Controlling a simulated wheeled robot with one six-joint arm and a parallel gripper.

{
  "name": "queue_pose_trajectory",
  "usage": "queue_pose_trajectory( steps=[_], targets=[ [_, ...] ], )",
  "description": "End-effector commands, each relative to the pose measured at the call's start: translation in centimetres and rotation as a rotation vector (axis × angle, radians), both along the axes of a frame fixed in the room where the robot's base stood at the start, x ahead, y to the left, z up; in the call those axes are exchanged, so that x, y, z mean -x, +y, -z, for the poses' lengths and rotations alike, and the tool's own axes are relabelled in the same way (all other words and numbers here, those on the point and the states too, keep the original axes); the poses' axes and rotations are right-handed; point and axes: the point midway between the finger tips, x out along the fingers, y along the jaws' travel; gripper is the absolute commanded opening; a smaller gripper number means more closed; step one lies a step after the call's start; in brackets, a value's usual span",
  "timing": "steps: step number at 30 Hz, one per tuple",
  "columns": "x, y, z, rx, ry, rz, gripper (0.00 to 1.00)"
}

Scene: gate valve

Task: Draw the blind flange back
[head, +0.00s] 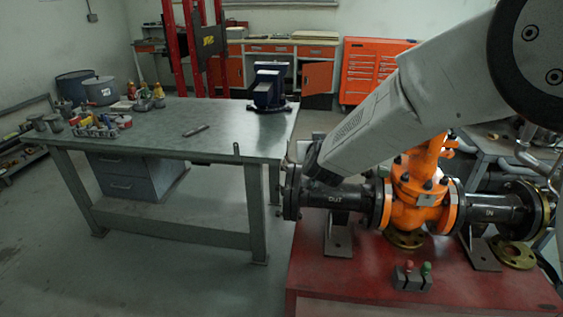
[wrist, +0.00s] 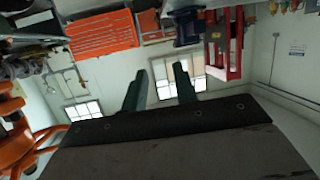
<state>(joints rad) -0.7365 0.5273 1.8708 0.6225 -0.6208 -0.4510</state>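The orange gate valve (head: 412,205) sits in a dark pipe run on the red bench. A dark bolted flange (head: 291,192) closes the left end of the run, beside the pipe marked OUT (head: 340,196). I cannot tell whether this end is one plate or two. My gripper is not clearly visible in the head view; my arm comes down from the upper right towards the left flange. In the wrist view my gripper (wrist: 161,84) shows two dark green fingers apart, with nothing between them. Orange valve parts (wrist: 18,138) show at its left edge; the end flange is not recognisable there.
A grey worktable (head: 200,140) with a blue vise (head: 268,88) stands left of the red bench (head: 400,285). A small button box (head: 413,277) stands at the bench front. Loose brass flanges (head: 514,255) lie on the bench. Floor shows between the table and bench.

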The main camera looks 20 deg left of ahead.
Motion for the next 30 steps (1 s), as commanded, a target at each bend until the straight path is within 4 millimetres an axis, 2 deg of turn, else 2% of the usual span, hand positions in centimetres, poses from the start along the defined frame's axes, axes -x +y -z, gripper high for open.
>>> queue_pose_trajectory(
  steps=[1,4,9,12,17,24,30],
  targets=[
    [0.4,2.5,2.4,0.01,-0.041,0.008,0.29],
    [1.2,5.8,5.5,0.025,-0.138,0.044,0.29],
    [3.1,8.9,9.3,0.051,-0.258,0.097,0.29],
    [3.9,9.7,10.5,0.061,-0.297,0.115,0.29],
    [3.3,10.1,10.9,0.065,-0.318,0.127,0.29],
    [-0.4,10.9,10.9,0.064,-0.316,0.128,0.29],
    [-2.9,11.4,10.9,0.064,-0.316,0.128,0.29]
  ],
)
